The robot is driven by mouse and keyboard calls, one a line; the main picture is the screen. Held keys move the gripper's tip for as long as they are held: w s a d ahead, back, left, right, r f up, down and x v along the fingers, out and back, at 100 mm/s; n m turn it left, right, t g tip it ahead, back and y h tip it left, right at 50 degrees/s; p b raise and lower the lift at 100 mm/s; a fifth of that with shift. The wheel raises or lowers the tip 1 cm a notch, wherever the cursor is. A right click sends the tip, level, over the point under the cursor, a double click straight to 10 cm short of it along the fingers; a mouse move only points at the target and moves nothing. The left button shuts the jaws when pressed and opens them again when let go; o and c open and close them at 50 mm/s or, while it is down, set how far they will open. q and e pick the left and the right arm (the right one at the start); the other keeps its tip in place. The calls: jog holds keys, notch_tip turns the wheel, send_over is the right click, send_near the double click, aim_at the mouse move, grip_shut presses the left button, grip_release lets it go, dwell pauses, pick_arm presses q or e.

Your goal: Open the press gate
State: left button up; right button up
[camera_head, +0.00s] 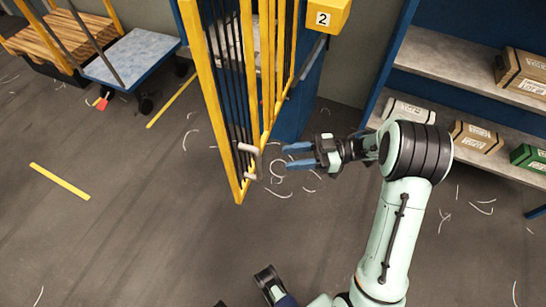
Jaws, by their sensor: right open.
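The press gate (211,88) is a tall yellow frame with dark upright bars, in the upper middle of the head view. A pale handle (249,161) sticks out near its lower right corner. My right gripper (299,156) has blue fingers, spread apart and empty. It points left at the handle, with a small gap between fingertips and handle.
Blue-framed shelves (440,60) with boxes stand at right. A cart (130,58) stands at upper left. The floor left of the gate is mostly clear, with yellow strips and scattered thread scraps.

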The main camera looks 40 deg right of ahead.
jog(key=shift+v, duration=1.95)
